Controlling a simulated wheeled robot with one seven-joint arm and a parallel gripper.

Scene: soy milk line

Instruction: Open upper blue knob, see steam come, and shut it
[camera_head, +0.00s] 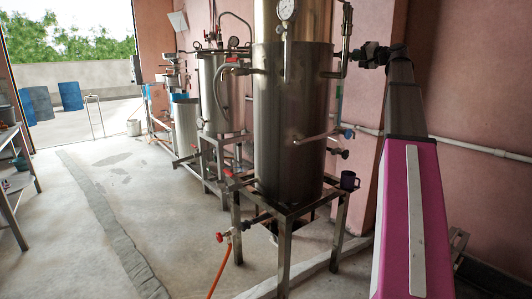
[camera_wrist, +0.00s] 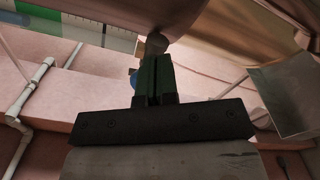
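A tall steel tank (camera_head: 292,125) stands on a metal frame in the head view. My gripper (camera_head: 362,56) is at the vertical pipe (camera_head: 346,28) on the tank's upper right. No upper blue knob shows clearly there; the gripper may hide it. In the wrist view my gripper's dark fingers (camera_wrist: 155,80) lie close together at a metal fitting (camera_wrist: 157,43). A bit of blue (camera_wrist: 133,77) peeks out at their left edge, mostly hidden. I cannot tell whether they grip it. A lower blue knob (camera_head: 348,134) sits on the tank's right side. I see no steam.
A dark knob (camera_head: 344,154) is below the lower blue knob. A red valve (camera_head: 220,237) with an orange hose is low in front. A pink wall is close on the right; the floor at left is open.

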